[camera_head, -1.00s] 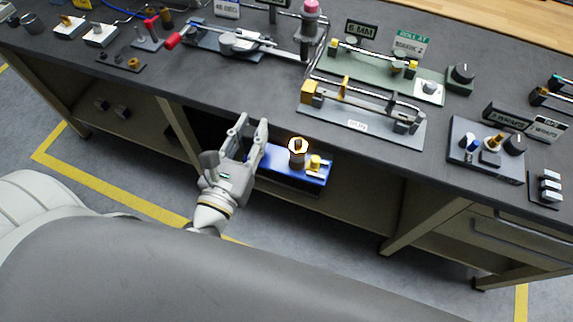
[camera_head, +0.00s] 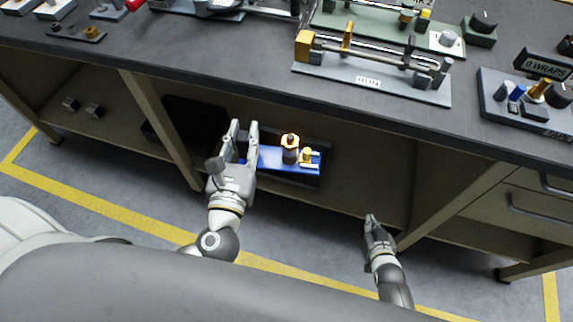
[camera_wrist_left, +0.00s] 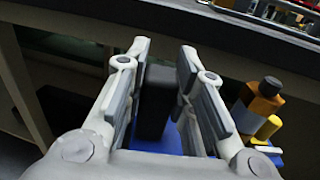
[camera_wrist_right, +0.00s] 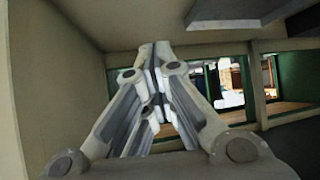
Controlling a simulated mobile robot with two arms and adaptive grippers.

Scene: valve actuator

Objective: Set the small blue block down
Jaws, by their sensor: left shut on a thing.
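My left gripper (camera_head: 243,130) is in front of the lower shelf under the bench. In the left wrist view its fingers (camera_wrist_left: 160,75) are closed around a dark upright block (camera_wrist_left: 157,95). The block looks nearly black there, and I cannot tell that it is blue. Below and behind it is a blue plate (camera_head: 268,158), also visible in the left wrist view (camera_wrist_left: 172,142). I cannot tell whether the block touches it. My right gripper (camera_head: 371,219) is empty below the bench front, and its fingertips meet in the right wrist view (camera_wrist_right: 153,52).
An orange and dark bottle (camera_head: 290,150) and a yellow piece (camera_head: 307,157) stand on the blue plate. The bench top (camera_head: 230,60) overhangs the shelf. A bench leg (camera_head: 160,130) is left of my left gripper. Open shelf lies right of the plate (camera_head: 365,170).

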